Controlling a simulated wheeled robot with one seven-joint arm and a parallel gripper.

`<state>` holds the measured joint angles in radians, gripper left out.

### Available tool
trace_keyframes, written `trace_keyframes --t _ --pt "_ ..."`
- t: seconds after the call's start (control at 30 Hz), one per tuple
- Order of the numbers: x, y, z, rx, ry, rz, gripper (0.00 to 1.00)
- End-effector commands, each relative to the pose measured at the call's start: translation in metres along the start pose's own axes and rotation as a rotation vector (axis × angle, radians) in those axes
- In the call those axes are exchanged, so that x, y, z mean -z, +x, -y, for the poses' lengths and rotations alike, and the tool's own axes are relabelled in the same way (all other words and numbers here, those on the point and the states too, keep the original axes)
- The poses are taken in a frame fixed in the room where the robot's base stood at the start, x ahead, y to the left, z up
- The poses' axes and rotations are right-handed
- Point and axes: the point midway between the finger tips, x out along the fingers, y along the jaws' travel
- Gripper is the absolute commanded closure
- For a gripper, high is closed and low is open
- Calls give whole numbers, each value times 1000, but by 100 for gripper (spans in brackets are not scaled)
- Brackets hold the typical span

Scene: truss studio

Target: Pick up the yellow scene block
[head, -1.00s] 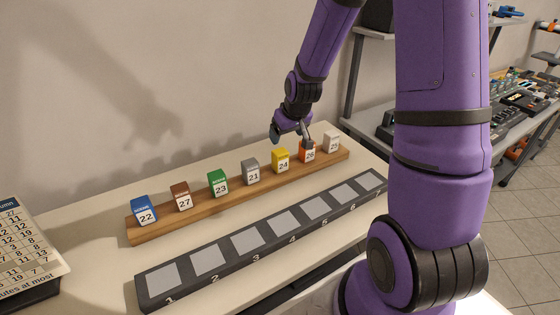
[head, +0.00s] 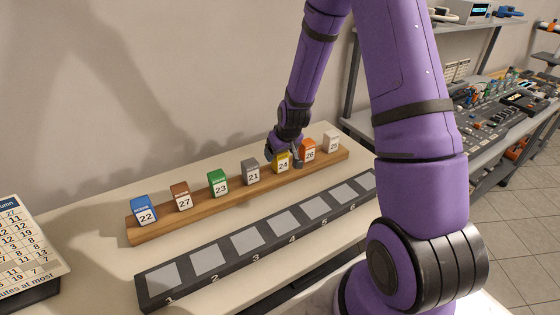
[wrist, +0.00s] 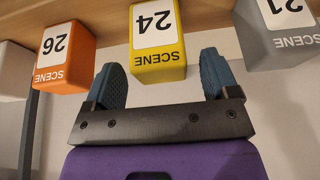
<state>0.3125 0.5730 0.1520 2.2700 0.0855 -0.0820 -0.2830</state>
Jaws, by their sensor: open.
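The yellow scene block (head: 282,161), marked 24, stands on the wooden rail between the grey block and the orange block. In the wrist view the yellow block (wrist: 157,42) shows its numbered face upside down. My gripper (head: 285,154) is at the yellow block in the head view, and partly covers it. In the wrist view my gripper (wrist: 162,78) is open, with one blue-grey finger on either side of the yellow block's lower end in the picture. I see gaps between the fingers and the block, and nothing is held.
On the wooden rail (head: 200,208), the orange block 26 (head: 307,150) and grey block 21 (head: 250,172) flank the yellow one closely. Several other numbered blocks share the rail. A dark strip with numbered grey squares (head: 208,261) lies in front, its squares bare. A wall stands behind.

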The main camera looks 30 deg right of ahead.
Motion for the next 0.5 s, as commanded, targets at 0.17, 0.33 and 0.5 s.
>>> trace_keyframes --t 0.17,0.33,0.5 --pt "0 20 1 1 -2 1 19" --pt "0 27 1 1 -1 -2 19" --pt "0 27 1 1 -1 -2 19"
